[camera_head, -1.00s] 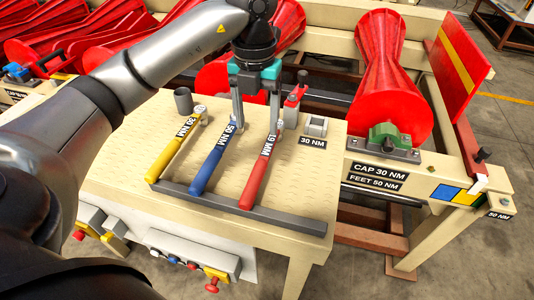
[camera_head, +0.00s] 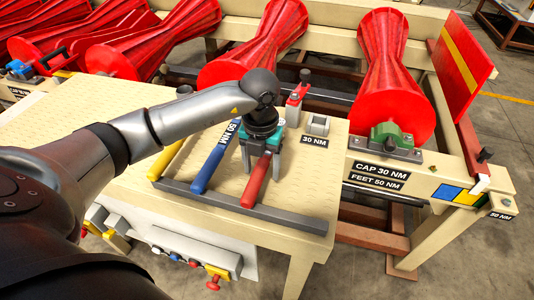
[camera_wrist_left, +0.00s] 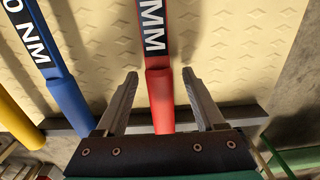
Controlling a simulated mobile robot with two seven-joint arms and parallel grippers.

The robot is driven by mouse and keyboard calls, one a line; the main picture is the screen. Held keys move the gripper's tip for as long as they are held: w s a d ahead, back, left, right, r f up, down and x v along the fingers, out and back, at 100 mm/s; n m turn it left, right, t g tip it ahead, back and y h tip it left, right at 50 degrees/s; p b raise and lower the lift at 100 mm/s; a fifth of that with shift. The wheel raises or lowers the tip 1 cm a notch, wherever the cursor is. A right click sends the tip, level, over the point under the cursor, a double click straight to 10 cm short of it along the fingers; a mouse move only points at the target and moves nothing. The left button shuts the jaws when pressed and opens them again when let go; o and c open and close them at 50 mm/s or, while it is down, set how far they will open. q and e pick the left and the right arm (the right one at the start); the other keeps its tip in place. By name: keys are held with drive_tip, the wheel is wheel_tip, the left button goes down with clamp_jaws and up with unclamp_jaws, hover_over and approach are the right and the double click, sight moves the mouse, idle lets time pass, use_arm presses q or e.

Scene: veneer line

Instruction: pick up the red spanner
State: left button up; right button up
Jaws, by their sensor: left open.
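The red spanner (camera_head: 255,187) lies on the bench, its handle end over the dark rail at the front edge. My left gripper (camera_head: 261,170) is open and points down over the handle. In the left wrist view the red spanner (camera_wrist_left: 160,92) runs between the two open fingers of my gripper (camera_wrist_left: 160,75), with a gap on each side. I cannot tell how far below the fingertips it lies. My gripper and arm hide its head end in the head view. My right gripper is not in view.
The blue spanner (camera_head: 207,170) lies just left of the red one, and the yellow spanner (camera_head: 169,160) further left. A dark rail (camera_head: 240,207) runs along the bench front. A red clamp (camera_head: 297,97) and a small metal block (camera_head: 318,125) stand behind to the right.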

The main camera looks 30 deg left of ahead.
use_arm(q)
drive_tip(key=shift+f, duration=0.3)
clamp_jaws()
idle(0.4)
drive_tip(key=shift+r, duration=0.1)
idle(0.7)
